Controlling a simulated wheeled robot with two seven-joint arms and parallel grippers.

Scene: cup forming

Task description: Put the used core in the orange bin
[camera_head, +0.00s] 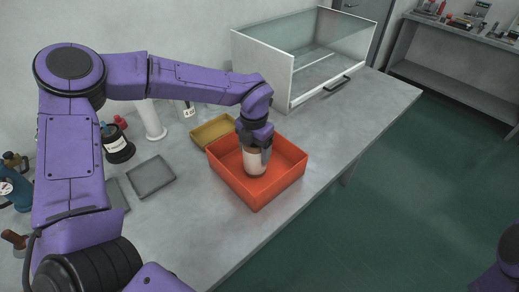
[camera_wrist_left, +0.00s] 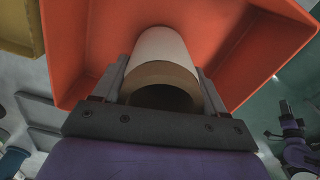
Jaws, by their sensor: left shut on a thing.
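The used core is a pale, hollow cylinder (camera_head: 254,163) with a tan end. My left gripper (camera_head: 256,150) is shut on it and holds it upright inside the orange bin (camera_head: 279,192). In the left wrist view the core (camera_wrist_left: 163,55) sits between the two fingers of the gripper (camera_wrist_left: 162,88), its open end toward the camera. The orange bin's floor and walls (camera_wrist_left: 85,45) surround it there. I cannot tell whether the core's lower end touches the bin floor. My right gripper is not in view; only a bit of purple arm shows at the lower right.
A yellow tray (camera_head: 212,131) stands just behind the bin. A grey tray (camera_head: 151,176) lies to its left, with a dark labelled jar (camera_head: 117,148) and a white cylinder (camera_head: 152,122) behind. A glass-fronted case (camera_head: 305,60) stands at the back. The table right of the bin is clear.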

